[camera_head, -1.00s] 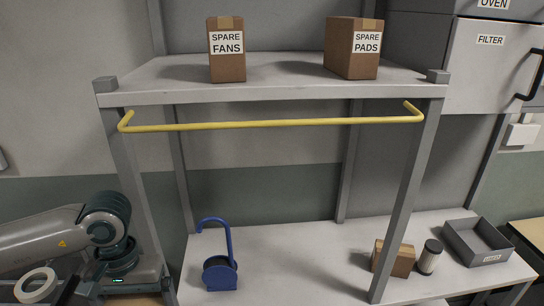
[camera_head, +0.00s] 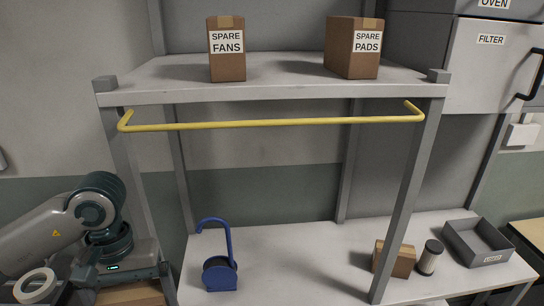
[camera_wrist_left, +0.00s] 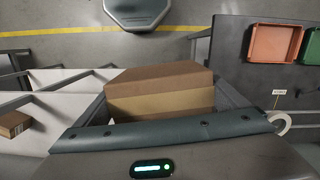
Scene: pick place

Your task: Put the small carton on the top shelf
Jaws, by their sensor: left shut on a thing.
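My left gripper (camera_head: 122,281) is at the lower left of the head view, shut on a brown small carton (camera_head: 130,294), of which only a part shows at the bottom edge. In the left wrist view the carton (camera_wrist_left: 160,80) sits between the two grey fingers, with a paler tape band along its near face. The gripper and carton are left of the rack and well below the top shelf (camera_head: 280,87). The top shelf carries a SPARE FANS box (camera_head: 227,65) and a SPARE PADS box (camera_head: 352,60), with bare surface between them. My right gripper is not in view.
A yellow bar (camera_head: 270,124) runs below the top shelf's front edge. The lower surface holds a blue hooked object (camera_head: 219,275), another brown box (camera_head: 401,262), a dark-capped cylinder (camera_head: 429,258) and a grey tray (camera_head: 475,245). A tape roll (camera_head: 35,285) is at far left.

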